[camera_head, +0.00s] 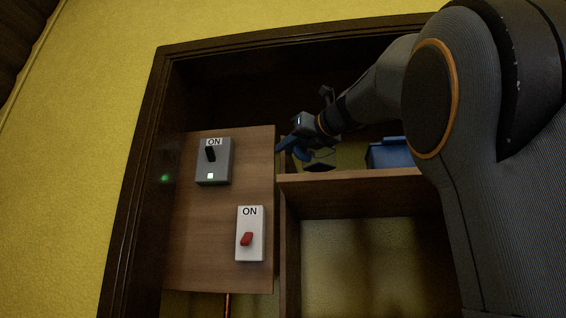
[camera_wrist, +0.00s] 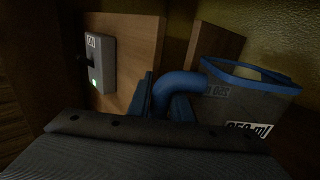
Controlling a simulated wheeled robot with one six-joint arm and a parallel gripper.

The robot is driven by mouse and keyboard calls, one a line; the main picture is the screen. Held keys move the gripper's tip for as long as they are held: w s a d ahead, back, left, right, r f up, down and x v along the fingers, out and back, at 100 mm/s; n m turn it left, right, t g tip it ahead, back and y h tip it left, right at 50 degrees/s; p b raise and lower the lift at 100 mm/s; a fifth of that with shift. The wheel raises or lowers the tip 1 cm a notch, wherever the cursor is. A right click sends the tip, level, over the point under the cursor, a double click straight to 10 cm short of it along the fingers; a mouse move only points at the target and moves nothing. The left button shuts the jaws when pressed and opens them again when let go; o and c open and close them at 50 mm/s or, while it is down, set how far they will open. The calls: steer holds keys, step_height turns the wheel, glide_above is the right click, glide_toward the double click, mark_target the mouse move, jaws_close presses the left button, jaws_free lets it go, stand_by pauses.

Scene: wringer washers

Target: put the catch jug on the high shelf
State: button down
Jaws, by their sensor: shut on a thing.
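The catch jug (camera_wrist: 240,98) is at the right of the wrist view, with a grey body, a blue rim and a thick blue handle (camera_wrist: 178,85). A printed label shows on its side. My gripper (camera_wrist: 165,105) is shut on the handle, and the jug looks roughly upright with a slight tilt. In the head view my gripper (camera_head: 303,147) is above the left end of a wooden shelf (camera_head: 345,181) inside the dark-framed recess. The jug is hard to make out there, in shadow. I cannot tell whether the jug touches the shelf.
A blue container (camera_head: 388,153) stands on the shelf, partly behind my arm. A wooden panel (camera_head: 190,250) left of the shelf carries a grey switch box (camera_head: 213,162) and a white box with a red switch (camera_head: 250,234), both marked ON. The dark frame (camera_head: 135,190) bounds the recess.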

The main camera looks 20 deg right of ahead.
mark_target(323, 160)
steer(key=shift+a+f+b, duration=0.1)
steer(key=shift+f+b, duration=1.7)
steer(key=shift+b, duration=0.4)
steer(key=shift+r, duration=0.1)
steer(key=c, duration=1.6)
jaws_free()
steer(key=shift+s, duration=0.15)
steer(key=s+b, duration=0.1)
steer(key=s, duration=0.2)
steer(key=s+d, duration=0.1)
steer(key=s, duration=0.3)
steer(key=s+d+b, duration=0.1)
steer(key=s, duration=0.3)
steer(key=shift+s+d+b, duration=0.2)
steer(key=shift+s+b, duration=0.05)
steer(key=shift+b, duration=0.05)
